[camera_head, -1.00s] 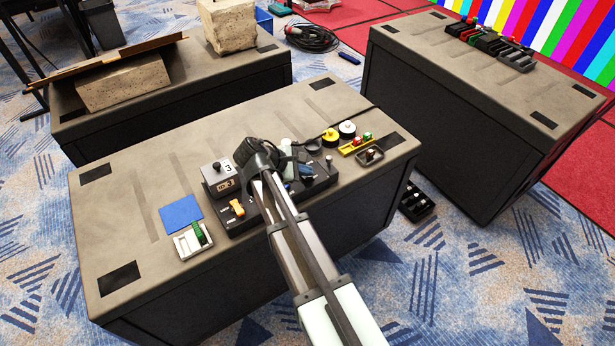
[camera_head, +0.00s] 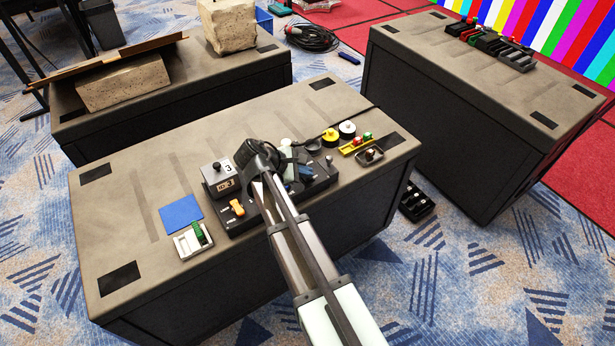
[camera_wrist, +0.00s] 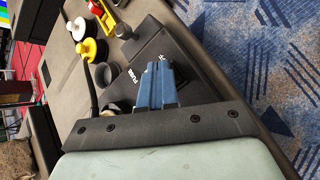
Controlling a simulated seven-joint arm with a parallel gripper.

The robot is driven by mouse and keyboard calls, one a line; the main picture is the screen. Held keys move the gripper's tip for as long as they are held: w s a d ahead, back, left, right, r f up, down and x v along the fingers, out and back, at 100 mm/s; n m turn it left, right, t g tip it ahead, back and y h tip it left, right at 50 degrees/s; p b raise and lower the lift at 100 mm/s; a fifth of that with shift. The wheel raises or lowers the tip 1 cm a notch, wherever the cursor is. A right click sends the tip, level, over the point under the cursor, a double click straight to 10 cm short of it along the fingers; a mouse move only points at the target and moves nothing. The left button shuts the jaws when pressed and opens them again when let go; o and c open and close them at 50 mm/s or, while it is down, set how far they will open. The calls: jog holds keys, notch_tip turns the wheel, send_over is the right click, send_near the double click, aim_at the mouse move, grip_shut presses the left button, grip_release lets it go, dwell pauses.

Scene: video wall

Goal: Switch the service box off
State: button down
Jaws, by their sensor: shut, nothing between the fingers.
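The service box (camera_head: 245,223) is a long black unit near the front edge of the middle case. An orange switch (camera_head: 237,208) sits on its left part; I cannot read its position. My arm hides the middle of the box. My gripper (camera_wrist: 158,72) has blue fingers, closed together and empty, over the right part of the box. In the wrist view the black box face (camera_wrist: 140,50) with white lettering, one word reading FUSE, lies beyond the fingertips. I cannot tell if they touch it.
Left of the box are a grey block marked 3 (camera_head: 219,180), a blue square (camera_head: 181,214) and a white tray (camera_head: 184,246). The case's left part is mostly clear.

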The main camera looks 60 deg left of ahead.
jog(key=shift+a+r, duration=0.1)
jog(key=shift+r, duration=0.6)
jog(key=shift+r, duration=0.1)
jog(key=shift+a+r, duration=0.2)
jog(key=shift+r, duration=1)
jog(key=shift+a+r, duration=0.2)
jog(key=shift+r, duration=1)
